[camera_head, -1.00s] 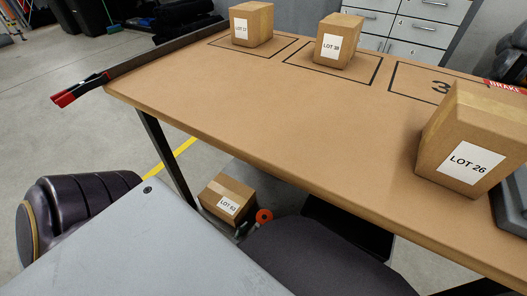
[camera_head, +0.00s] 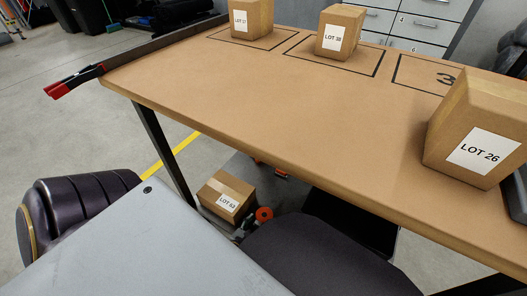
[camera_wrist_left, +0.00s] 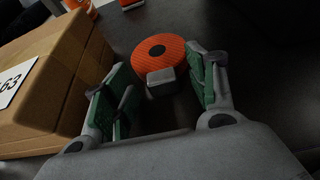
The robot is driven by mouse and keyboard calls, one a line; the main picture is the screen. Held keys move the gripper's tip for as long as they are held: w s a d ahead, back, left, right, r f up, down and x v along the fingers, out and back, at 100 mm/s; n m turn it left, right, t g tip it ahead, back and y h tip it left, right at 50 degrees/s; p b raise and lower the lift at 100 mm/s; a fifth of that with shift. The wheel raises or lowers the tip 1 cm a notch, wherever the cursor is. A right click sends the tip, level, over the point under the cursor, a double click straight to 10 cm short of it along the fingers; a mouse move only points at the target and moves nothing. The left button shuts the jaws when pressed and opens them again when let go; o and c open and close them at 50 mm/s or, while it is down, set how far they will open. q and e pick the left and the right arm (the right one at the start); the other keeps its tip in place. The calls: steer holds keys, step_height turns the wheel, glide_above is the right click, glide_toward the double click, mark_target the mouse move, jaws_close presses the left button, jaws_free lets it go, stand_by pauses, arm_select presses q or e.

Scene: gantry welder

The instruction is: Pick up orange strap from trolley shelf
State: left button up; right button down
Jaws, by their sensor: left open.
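The orange strap (camera_wrist_left: 158,50) is a rolled coil with a dark centre and a grey block-like buckle on its near side. It lies on the dark trolley shelf in the left wrist view, and its small orange end shows below the table edge in the head view (camera_head: 264,214). My left gripper (camera_wrist_left: 154,92) is open, with its green-padded fingers either side of the buckle and the strap just beyond. I cannot tell whether they touch. In the head view the left gripper (camera_head: 240,236) is small and mostly hidden by my arm. My right gripper is not in view.
A cardboard box (camera_head: 227,196) stands on the shelf, close left of the gripper in the wrist view (camera_wrist_left: 55,75). More orange items (camera_head: 271,169) lie farther back. The brown tabletop (camera_head: 270,110) overhangs the shelf, carrying several boxes, including LOT 26 (camera_head: 480,130).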

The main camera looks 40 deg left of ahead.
arm_select(q)
steer(key=shift+w+f, duration=0.1)
steer(key=shift+w, duration=0.15)
steer(key=shift+c, duration=0.2)
steer(key=shift+c, duration=1.3)
steer(key=c, duration=0.9)
steer(key=shift+r, duration=0.2)
